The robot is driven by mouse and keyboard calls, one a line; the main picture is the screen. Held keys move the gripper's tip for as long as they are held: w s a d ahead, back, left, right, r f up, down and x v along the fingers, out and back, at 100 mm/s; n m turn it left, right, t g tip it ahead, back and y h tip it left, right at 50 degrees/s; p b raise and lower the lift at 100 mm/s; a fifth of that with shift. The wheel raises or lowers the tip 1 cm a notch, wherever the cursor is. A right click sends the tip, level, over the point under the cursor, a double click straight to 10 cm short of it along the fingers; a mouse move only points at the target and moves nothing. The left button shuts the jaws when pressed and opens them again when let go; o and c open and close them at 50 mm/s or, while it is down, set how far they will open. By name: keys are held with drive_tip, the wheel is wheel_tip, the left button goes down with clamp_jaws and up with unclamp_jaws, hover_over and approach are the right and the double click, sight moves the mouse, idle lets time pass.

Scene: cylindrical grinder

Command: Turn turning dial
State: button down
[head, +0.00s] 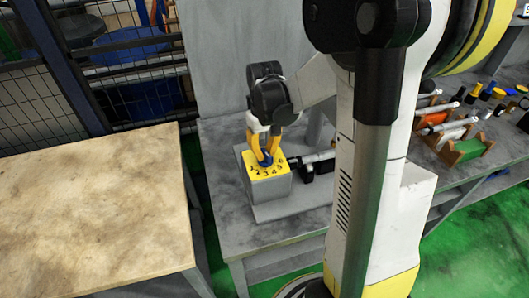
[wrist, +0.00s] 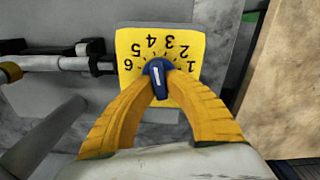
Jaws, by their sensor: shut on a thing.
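The turning dial (wrist: 157,80) is a blue knob with a white pointer line on a yellow plate (wrist: 191,42) marked with black numbers 1 to 6. In the wrist view the numbers appear upside down, and the pointer line stands nearly upright in the picture. In the head view the dial (head: 266,161) sits on top of a grey box (head: 268,188) on the grey table. My gripper (wrist: 159,77) has yellow fingers, shut on the dial from either side. In the head view my gripper (head: 265,158) reaches down onto the dial; the fingers partly hide it.
A grey machine with a shaft (head: 312,158) stands right beside the box. A rack of tools (head: 455,135) lies farther right on the table. A bare wooden-topped table (head: 95,215) stands at left, across a narrow gap. A wire fence (head: 130,75) is behind.

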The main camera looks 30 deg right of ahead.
sight(265, 151)
drive_tip(key=shift+d+m, duration=0.1)
drive_tip(key=shift+m, duration=2.5)
drive_tip(key=c, duration=1.4)
unclamp_jaws()
wheel_tip(265, 151, up, 12)
drive_tip(key=shift+s, duration=0.1)
